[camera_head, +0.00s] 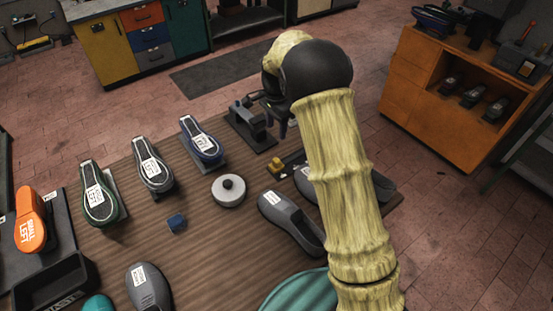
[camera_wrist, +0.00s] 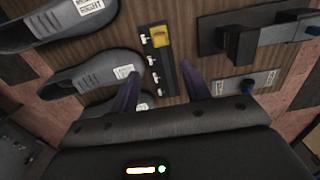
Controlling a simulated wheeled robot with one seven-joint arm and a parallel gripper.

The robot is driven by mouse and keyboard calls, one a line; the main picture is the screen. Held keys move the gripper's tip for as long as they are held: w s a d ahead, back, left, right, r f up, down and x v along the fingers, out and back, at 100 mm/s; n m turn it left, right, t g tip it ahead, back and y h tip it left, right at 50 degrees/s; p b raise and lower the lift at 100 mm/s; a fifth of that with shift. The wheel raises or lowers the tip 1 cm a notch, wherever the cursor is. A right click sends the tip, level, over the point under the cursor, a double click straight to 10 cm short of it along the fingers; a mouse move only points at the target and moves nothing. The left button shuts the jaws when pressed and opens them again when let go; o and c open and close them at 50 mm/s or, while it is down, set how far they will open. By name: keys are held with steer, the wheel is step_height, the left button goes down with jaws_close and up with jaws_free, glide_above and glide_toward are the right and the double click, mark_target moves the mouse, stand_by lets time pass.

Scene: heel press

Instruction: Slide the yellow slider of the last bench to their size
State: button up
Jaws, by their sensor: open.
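The yellow slider (camera_wrist: 160,37) sits at the top end of a black rail (camera_wrist: 168,74) with several pale marks along its left side in the wrist view. In the head view the yellow slider (camera_head: 274,166) shows on the table, left of my arm. My gripper (camera_wrist: 160,68) is open and empty, its two purple fingers appearing on either side of the rail, below the slider in the picture. In the head view my gripper (camera_head: 276,119) is partly hidden by my wrist. I cannot tell its height above the rail.
Grey shoes (camera_wrist: 95,73) lie left of the rail. A dark press-like fixture (camera_wrist: 238,45) and a plate with a blue knob (camera_wrist: 230,86) are to the right.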

mark_target(277, 160)
step_height(277, 160, down, 16)
steer(key=p, duration=0.4)
jaws_close()
